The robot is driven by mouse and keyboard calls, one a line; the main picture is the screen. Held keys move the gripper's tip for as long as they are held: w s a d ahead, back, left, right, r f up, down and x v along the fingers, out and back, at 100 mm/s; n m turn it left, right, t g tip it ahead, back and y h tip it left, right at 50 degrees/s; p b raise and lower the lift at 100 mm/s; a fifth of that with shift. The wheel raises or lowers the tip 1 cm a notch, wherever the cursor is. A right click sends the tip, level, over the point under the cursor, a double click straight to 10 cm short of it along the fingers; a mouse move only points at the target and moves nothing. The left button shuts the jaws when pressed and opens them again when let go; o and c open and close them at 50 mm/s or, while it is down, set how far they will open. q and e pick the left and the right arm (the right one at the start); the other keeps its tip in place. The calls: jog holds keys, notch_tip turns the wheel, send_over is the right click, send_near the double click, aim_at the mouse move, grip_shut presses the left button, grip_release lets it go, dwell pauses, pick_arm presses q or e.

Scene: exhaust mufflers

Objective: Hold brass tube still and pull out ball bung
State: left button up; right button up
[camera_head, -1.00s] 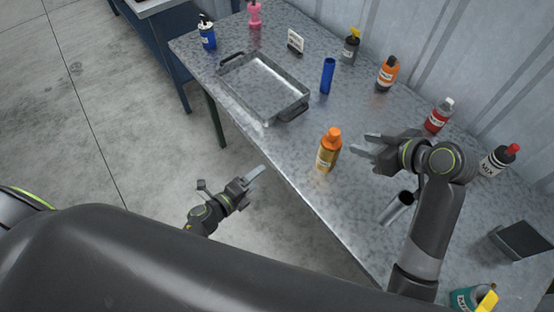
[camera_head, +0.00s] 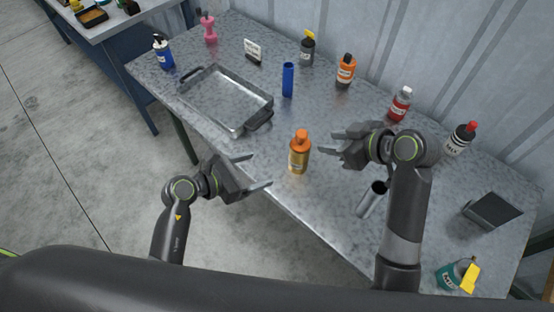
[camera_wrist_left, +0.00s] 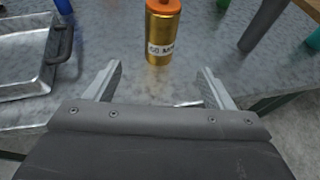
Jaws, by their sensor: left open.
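The brass tube (camera_head: 298,160) stands upright on the metal table near its front edge. It has a white label and an orange ball bung (camera_head: 301,137) in its top. The left wrist view shows the brass tube (camera_wrist_left: 158,38) beyond and between the fingertips, with the orange bung (camera_wrist_left: 165,5) cut off by the top edge. My left gripper (camera_head: 255,170) is open and empty, to the left of the tube and not touching it. My right gripper (camera_head: 325,143) is to the right of the tube, fingers spread, apparently empty and apart from it.
A metal tray (camera_head: 228,97) with handles lies left of the tube. A blue tube (camera_head: 288,80) stands behind. A grey steel tube (camera_head: 371,200) is right of it, near my right arm. Several bottles, such as an orange one (camera_head: 345,72), line the back.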

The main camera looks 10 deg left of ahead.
aim_at(292, 158)
pick_arm(q)
jog(key=x, duration=1.6)
jog(key=shift+w+d, duration=0.1)
jog(key=shift+c, duration=0.2)
jog(key=c, duration=1.1)
